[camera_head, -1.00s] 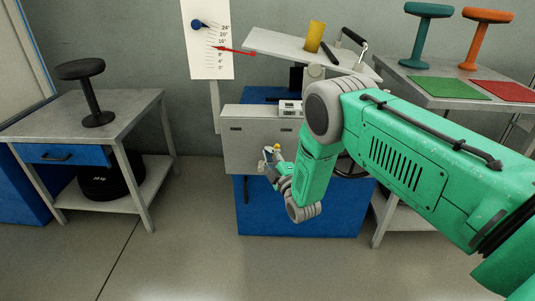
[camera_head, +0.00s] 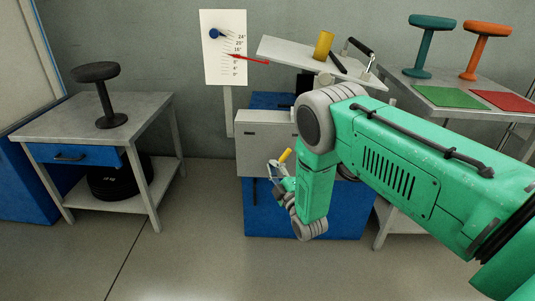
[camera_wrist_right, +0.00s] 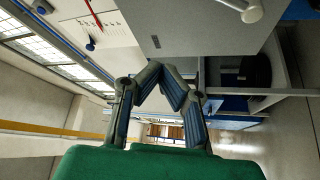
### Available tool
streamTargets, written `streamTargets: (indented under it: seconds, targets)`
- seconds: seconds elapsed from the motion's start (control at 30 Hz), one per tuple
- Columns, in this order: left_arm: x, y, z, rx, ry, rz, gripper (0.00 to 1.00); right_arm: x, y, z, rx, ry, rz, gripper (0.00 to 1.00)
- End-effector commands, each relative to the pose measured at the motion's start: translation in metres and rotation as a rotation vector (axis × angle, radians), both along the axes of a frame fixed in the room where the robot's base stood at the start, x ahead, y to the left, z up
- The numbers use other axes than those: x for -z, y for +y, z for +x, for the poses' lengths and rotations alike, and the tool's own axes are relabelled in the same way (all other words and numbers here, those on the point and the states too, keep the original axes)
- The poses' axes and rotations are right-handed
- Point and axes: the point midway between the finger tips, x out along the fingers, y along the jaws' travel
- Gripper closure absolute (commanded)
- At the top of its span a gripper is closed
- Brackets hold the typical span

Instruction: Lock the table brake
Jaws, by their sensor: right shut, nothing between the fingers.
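The tilting table (camera_head: 290,48) has a pale top that slopes down to the right, above a grey cabinet (camera_head: 262,145) on a blue base. A yellow cylinder (camera_head: 323,44) and a black bar (camera_head: 333,57) are on the top. A black-gripped handle (camera_head: 358,47) rises at its right end. My right gripper (camera_head: 273,168) is in front of the cabinet's lower part, beside a small yellow piece (camera_head: 286,155); contact cannot be told. In the right wrist view my right gripper (camera_wrist_right: 162,72) is shut and empty. No brake can be picked out for certain. My left gripper is out of view.
A white dial board (camera_head: 224,48) with a red pointer stands left of the top. A left table (camera_head: 60,120) bears a black stool (camera_head: 97,90). A right table (camera_head: 425,92) bears teal (camera_head: 431,45) and orange (camera_head: 487,50) stools and coloured mats. Floor between is clear.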

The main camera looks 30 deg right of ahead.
Motion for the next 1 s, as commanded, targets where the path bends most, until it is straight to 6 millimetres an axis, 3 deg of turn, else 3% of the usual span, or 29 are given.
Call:
streamTargets:
  seconds: [0.1,0.3,0.53,0.87,1.0]
  targets:
    - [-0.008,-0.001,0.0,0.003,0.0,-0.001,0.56,0.008,-0.005,-0.022,0.003,0.003,0.005,1.0]
    - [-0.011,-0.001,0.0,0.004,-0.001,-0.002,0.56,0.01,0.003,-0.038,0.001,0.001,-0.003,1.0]
    - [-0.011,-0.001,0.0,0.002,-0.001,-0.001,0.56,0.008,0.009,-0.04,0.001,-0.001,-0.011,1.0]
    - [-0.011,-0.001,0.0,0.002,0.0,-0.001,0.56,0.012,0.0,-0.04,0.002,0.001,0.001,1.0]
    - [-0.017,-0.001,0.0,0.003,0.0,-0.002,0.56,0.019,0.005,-0.047,-0.004,0.084,0.061,1.0]
